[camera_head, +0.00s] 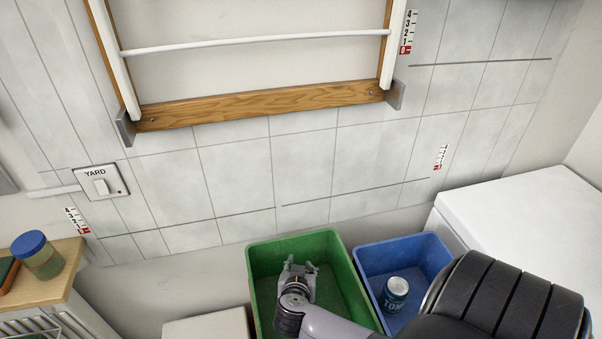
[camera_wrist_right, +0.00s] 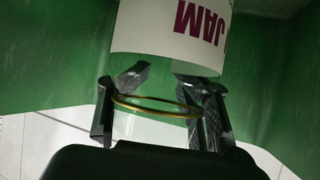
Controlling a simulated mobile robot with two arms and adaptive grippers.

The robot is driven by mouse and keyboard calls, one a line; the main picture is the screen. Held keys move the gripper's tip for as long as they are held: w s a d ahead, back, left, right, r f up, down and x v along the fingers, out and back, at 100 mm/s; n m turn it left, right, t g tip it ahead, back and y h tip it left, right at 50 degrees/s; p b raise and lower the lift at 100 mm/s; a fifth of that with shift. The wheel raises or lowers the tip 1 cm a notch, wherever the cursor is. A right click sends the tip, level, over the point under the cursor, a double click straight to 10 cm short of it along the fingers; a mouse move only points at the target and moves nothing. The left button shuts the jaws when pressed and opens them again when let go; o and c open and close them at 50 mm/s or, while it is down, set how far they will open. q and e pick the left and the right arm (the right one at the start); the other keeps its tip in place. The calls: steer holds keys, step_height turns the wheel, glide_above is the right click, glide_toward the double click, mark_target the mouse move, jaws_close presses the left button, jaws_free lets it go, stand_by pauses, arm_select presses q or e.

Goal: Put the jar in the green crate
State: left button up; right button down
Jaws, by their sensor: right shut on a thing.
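A clear glass jar with a white JAM label (camera_wrist_right: 160,38) and a gold ring is between the fingers of my right gripper (camera_wrist_right: 160,98) in the wrist view. The gripper is shut on it. In the head view my right gripper (camera_head: 298,270) is over the inside of the green crate (camera_head: 262,262), pointing into it. The jar is mostly hidden there by the gripper. Green crate walls surround the jar in the wrist view; I cannot tell whether it touches the floor. My left gripper is not in view.
A blue crate (camera_head: 405,245) holding a tin (camera_head: 397,290) stands close at the right. A white cabinet (camera_head: 530,215) is beyond it. A blue-lidded jar (camera_head: 40,258) stands on a wooden-topped unit (camera_head: 68,262) at the left. A wooden-framed rack (camera_head: 260,103) hangs on the wall.

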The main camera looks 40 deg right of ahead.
step_height(320, 180, down, 4)
steer(key=shift+r+b, duration=0.15)
steer(key=shift+b, duration=0.2)
steer(key=c, duration=0.8)
jaws_free()
steer(key=v, duration=1.2)
steer(key=shift+r, duration=0.1)
